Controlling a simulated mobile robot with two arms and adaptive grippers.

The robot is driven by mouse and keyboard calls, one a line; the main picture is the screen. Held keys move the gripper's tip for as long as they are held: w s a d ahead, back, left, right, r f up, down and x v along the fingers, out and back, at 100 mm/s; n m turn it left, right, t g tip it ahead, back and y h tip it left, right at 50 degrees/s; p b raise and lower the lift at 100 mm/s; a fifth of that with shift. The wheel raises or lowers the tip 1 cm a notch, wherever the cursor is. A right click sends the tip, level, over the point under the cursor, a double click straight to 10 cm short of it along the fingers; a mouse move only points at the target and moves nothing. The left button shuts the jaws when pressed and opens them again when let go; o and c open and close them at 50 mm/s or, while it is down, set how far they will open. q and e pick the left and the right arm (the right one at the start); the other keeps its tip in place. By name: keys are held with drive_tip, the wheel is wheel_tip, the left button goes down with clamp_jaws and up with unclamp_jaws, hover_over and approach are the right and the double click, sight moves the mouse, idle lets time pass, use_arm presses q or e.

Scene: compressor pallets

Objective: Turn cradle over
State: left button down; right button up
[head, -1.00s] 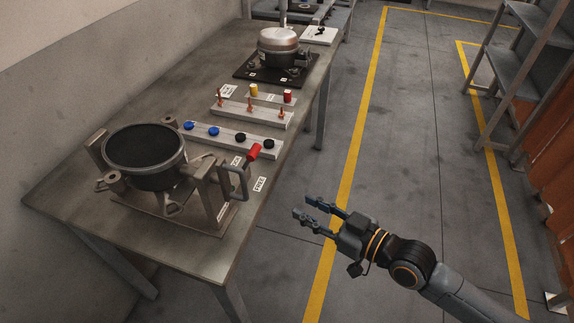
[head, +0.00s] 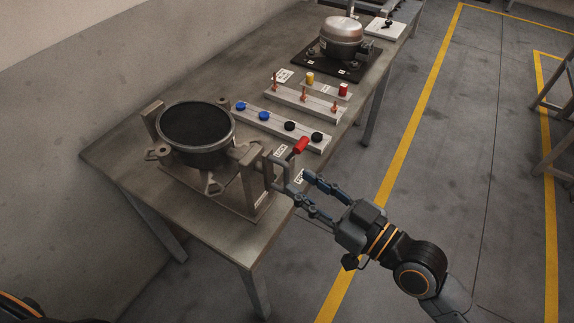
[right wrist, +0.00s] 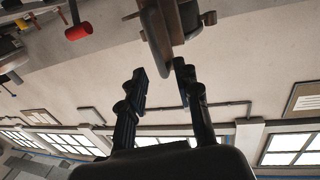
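The cradle (head: 196,147), a dark round bowl with its opening up, sits between two uprights of a metal stand on the bench. A red-gripped lever (head: 301,145) is at its right side, near the LOCK label (head: 281,150); the red grip also shows in the right wrist view (right wrist: 78,32). A grey crank handle (head: 279,172) hangs off the right upright. My right gripper (head: 299,183) is open beside this handle. In the right wrist view a grey part (right wrist: 154,35) lies just beyond and between the open fingertips (right wrist: 160,68); contact is unclear. My left gripper is out of view.
Behind the cradle, a rail (head: 272,127) holds blue and black caps. Farther back are a rail with copper-coloured fittings (head: 305,98) and a compressor (head: 341,38) on a black plate.

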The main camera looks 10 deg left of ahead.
sight(286, 174)
drive_tip(key=p+x, duration=0.1)
drive_tip(key=x, duration=0.4)
drive_tip(key=shift+a, duration=0.1)
clamp_jaws()
